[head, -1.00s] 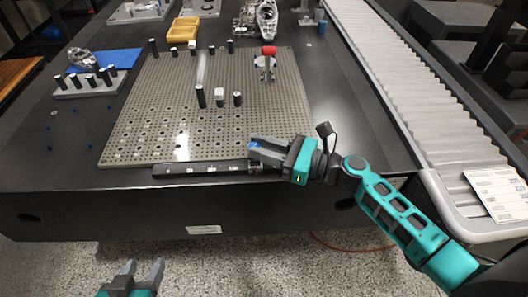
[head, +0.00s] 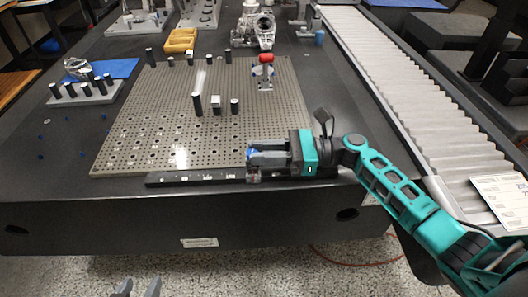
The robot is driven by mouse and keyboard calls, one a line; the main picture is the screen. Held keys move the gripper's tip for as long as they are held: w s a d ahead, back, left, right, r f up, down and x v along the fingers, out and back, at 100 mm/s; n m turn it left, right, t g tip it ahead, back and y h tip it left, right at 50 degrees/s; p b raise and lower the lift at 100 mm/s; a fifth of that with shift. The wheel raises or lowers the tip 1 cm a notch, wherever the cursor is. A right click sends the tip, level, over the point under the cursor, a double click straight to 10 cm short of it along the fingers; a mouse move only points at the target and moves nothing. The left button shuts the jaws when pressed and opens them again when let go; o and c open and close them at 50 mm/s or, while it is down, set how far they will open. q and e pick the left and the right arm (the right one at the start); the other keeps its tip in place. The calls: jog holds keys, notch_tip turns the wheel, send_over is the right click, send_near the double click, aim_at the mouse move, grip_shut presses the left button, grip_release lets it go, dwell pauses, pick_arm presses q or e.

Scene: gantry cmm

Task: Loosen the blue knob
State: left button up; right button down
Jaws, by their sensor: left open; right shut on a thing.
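The blue knob (head: 250,153) shows as a small blue patch at the tips of my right gripper (head: 254,155), near the front right corner of the perforated plate. My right gripper is shut on it, and its fingers hide most of the knob. The knob sits above the dark rail (head: 200,179) along the plate's front edge. My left gripper (head: 138,286) is open and empty, low at the bottom edge of the view, in front of the table. Only its fingertips show.
The grey perforated plate (head: 140,120) carries several black posts and a red-topped clamp (head: 266,58). A grey block with posts (head: 85,93) stands at left, a yellow tray (head: 180,40) behind. A roller conveyor (head: 375,90) runs along the right.

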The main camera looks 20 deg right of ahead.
jog(key=c, duration=0.9)
grip_release()
jog(key=shift+c, duration=0.2)
pick_arm(q)
jog(key=shift+s, duration=0.1)
pick_arm(e)
jog(key=shift+o, duration=0.3)
jog(key=shift+d+r, duration=0.1)
jog(key=shift+w, duration=0.1)
pick_arm(q)
jog(key=shift+s+d, duration=0.1)
pick_arm(e)
jog(key=shift+d, duration=0.15)
